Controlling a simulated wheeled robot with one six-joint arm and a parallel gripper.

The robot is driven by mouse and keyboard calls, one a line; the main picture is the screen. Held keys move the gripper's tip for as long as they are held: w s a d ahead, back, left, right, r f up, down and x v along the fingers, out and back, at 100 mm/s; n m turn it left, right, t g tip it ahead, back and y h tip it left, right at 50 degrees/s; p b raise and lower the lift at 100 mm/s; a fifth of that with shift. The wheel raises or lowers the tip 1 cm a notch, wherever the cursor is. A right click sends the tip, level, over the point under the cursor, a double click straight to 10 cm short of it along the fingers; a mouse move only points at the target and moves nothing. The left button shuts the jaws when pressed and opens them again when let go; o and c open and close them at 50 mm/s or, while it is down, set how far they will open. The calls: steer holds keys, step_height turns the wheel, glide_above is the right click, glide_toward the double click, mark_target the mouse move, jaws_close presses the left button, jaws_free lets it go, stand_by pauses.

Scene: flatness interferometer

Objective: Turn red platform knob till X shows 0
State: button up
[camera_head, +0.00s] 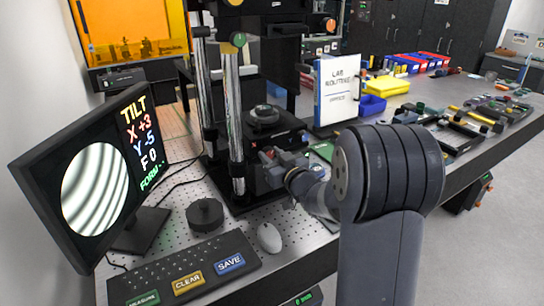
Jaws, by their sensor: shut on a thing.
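The monitor (82,172) at the left shows round curved grey fringes and the text TILT, X +3, Y -5, F 0. The interferometer's platform (262,136) stands between the metal columns, with a dark round part on top. My gripper (270,157) is at the front of this platform, low down. It is shut on a small part with a reddish spot, which I take for the red platform knob (267,153). The fingers and my arm hide most of the knob, so its angle cannot be told.
The columns (233,122) stand close left of my gripper. A white LAB ROUTINE binder (337,92) stands behind it to the right. A mouse (269,237), a black puck (205,215) and a keypad (185,272) lie in front. Tools cover the bench at the right.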

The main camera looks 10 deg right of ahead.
steer(key=shift+c, duration=1.1)
steer(key=shift+f+n+b, duration=0.1)
steer(key=shift+n+b, duration=0.2)
steer(key=shift+b, duration=0.2)
steer(key=n+b, duration=0.1)
steer(key=b, duration=0.1)
steer(key=shift+f+n+b, duration=0.15)
steer(key=shift+n+b, duration=0.15)
steer(key=shift+b, duration=0.05)
steer(key=n+b, duration=0.3)
steer(key=shift+n+b, duration=0.9)
steer(key=shift+b, duration=0.05)
steer(key=shift+r, duration=0.2)
